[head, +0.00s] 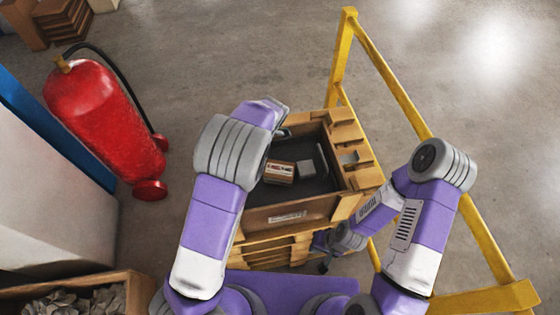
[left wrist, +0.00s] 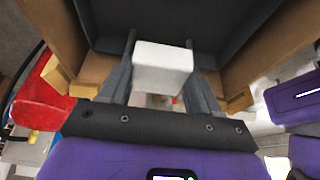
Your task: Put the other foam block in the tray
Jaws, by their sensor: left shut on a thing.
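My left gripper (left wrist: 162,70) is shut on a pale, nearly white foam block (left wrist: 163,66) in the left wrist view. The dark floor and brown walls of a tray lie beyond it; I cannot tell its height over them. In the head view the left arm reaches over the tray's left side and hides its gripper. The brown tray (head: 262,218) has a dark inside, where a grey block (head: 307,168) lies beside a brown-and-white box (head: 279,173). My right gripper (head: 324,264) is low beside the tray's front right, its fingers too small to read.
The tray stands on stacked wooden pallets (head: 270,251). A yellow rail (head: 388,75) runs behind and to the right. A red fire extinguisher (head: 100,115) stands left. A box of grey pieces (head: 128,283) is at the lower left.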

